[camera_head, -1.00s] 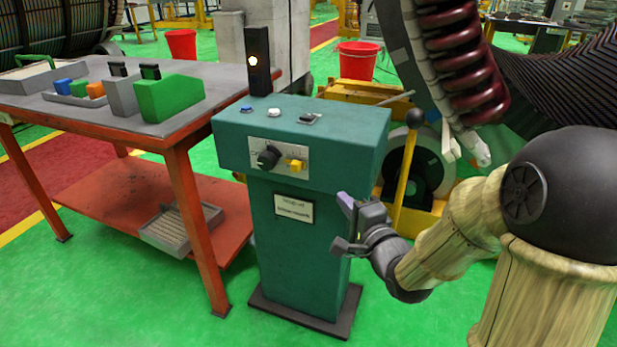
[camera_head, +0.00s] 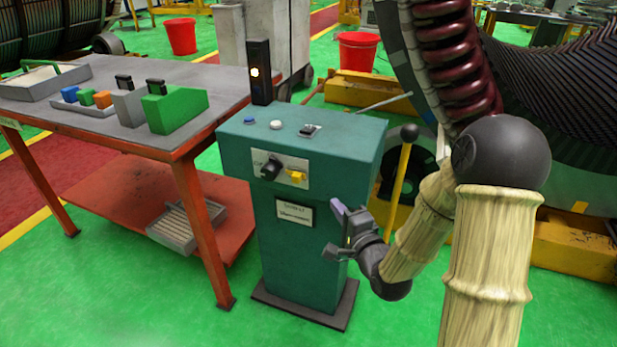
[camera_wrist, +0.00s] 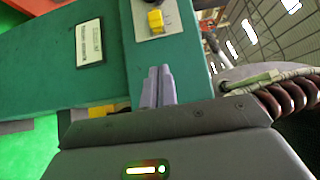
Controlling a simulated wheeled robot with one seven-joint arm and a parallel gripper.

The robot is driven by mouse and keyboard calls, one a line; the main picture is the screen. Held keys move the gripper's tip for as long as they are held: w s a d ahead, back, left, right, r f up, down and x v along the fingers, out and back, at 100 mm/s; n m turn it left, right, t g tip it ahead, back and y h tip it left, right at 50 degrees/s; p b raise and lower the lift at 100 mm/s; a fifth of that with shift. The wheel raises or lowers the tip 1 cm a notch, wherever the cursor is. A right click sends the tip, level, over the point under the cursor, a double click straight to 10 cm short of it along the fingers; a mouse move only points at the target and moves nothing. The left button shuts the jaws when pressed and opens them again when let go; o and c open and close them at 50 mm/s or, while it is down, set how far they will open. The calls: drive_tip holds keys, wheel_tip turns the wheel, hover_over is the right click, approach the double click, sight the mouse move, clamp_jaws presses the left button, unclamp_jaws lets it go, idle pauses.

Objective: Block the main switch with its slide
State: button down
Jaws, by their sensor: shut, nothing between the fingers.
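The main switch is a black rotary knob (camera_head: 271,167) on a light plate on the front of the green control pedestal (camera_head: 300,255). Its slide is a yellow block (camera_head: 296,176) just right of the knob.
A lever with a black ball (camera_head: 408,133) stands right of the pedestal, close to my arm. A signal lamp post (camera_head: 260,80) rises behind the pedestal. An orange-legged workbench (camera_head: 95,140) with trays and blocks stands left. Green floor in front is clear.

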drive_tip(key=b, duration=0.1)
approach(302, 177)
drive_tip(key=w+d, duration=0.2)
drive_tip(key=w, duration=0.1)
drive_tip(key=w+a, duration=0.1)
drive_tip(key=a, duration=0.1)
drive_tip(key=w+a+b, duration=0.1)
drive_tip(key=a, duration=0.1)
drive_tip(key=shift+w, duration=0.15)
drive_tip(key=shift+a, duration=0.15)
